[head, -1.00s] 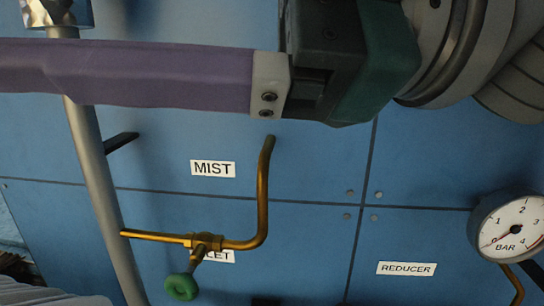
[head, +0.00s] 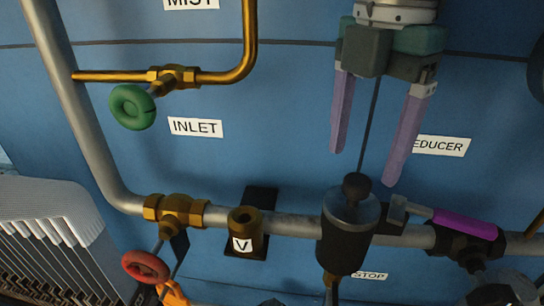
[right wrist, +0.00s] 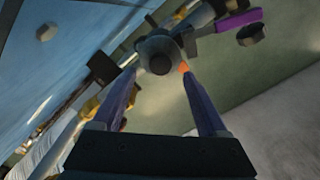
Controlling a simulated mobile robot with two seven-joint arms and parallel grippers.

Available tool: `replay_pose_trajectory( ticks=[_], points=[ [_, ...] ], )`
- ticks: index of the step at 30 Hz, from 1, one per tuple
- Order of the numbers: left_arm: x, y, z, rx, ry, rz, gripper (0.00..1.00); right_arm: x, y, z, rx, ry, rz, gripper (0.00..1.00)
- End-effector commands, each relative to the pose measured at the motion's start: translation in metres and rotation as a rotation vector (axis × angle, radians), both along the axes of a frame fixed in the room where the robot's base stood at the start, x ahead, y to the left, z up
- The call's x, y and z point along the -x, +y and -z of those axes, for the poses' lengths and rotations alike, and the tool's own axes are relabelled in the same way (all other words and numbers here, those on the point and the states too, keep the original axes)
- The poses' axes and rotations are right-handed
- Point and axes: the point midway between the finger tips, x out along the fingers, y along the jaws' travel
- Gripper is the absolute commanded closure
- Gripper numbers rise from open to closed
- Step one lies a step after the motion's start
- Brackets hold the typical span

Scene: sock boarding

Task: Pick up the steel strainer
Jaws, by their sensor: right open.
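A dark grey metal cylinder (head: 348,235) with a round knob on top sits on the horizontal grey pipe in the head view. It may be the steel strainer, but no label shows that. My right gripper (head: 362,168) is open and empty, its two purple fingers pointing down just above the knob. In the right wrist view the same cylinder (right wrist: 158,44) lies ahead, with its knob between the open fingertips (right wrist: 160,78). I see no contact with it. My left gripper is not in view.
A purple-handled lever (head: 465,223) is right of the cylinder. A brass socket marked V (head: 245,232) and a red-wheeled brass valve (head: 146,267) stand left. A green-wheeled valve (head: 132,106) is higher up. The blue panel (head: 280,90) lies behind; a grey ribbed part (head: 50,215) is at left.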

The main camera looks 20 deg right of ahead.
Motion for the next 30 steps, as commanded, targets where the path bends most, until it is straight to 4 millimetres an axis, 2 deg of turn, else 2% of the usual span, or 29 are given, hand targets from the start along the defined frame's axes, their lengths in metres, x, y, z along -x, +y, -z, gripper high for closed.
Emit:
replay_pose_trajectory(
  ticks=[5,9,18,30],
  points=[
    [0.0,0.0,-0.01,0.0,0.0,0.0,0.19,0.002,-0.002,0.025,0.001,0.008,0.0,0.24],
    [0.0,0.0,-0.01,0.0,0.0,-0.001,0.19,0.001,-0.001,0.045,-0.001,0.004,-0.001,0.24],
    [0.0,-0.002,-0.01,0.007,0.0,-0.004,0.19,0.0,-0.001,0.051,-0.002,0.001,-0.003,0.25],
    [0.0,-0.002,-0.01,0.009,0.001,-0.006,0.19,0.0,-0.001,0.05,-0.002,0.001,-0.002,0.7]
  ],
)
